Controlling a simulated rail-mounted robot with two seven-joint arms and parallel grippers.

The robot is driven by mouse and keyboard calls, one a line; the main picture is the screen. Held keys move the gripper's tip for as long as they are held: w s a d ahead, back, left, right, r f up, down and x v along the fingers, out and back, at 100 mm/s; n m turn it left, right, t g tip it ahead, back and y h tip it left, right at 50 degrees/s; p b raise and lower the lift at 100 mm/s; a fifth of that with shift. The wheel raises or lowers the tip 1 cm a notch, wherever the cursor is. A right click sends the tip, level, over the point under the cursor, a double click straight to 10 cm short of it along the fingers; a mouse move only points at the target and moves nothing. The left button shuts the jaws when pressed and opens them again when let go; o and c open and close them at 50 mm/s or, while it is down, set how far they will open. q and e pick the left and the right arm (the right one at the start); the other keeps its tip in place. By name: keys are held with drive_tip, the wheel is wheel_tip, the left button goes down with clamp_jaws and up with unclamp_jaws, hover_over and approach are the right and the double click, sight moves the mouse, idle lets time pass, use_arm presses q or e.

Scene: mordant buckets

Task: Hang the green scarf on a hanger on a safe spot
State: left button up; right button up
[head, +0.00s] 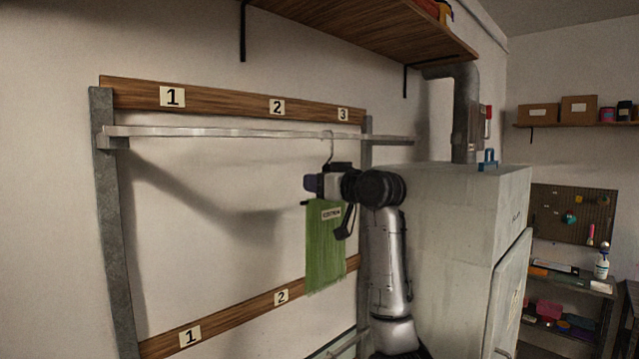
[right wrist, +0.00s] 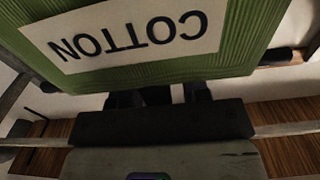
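The green scarf (head: 325,250) hangs below my right gripper (head: 318,186), with a white COTTON label near its top. The label also fills the top of the right wrist view, upside down, on the scarf's green cloth (right wrist: 240,50). The hanger's grey hook (head: 330,147) rises above the gripper to the metal rail (head: 220,132), just left of the number 3 sign. I cannot tell whether the hook bears on the rail. My right gripper appears shut on the hanger; its fingertips are partly hidden. My left gripper is out of view.
Number signs 1 (head: 172,97), 2 (head: 277,107) and 3 (head: 343,114) sit on the upper wooden board. The rail is empty left of the hook. A large grey cabinet (head: 455,240) with a pipe (head: 466,110) stands close on the right. A wooden shelf (head: 375,30) overhangs.

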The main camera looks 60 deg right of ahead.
drive_tip(key=shift+o, duration=0.4)
drive_tip(key=shift+s, duration=0.1)
drive_tip(key=b+v, duration=0.5)
drive_tip(key=v, duration=0.8)
drive_tip(key=shift+s, duration=0.3)
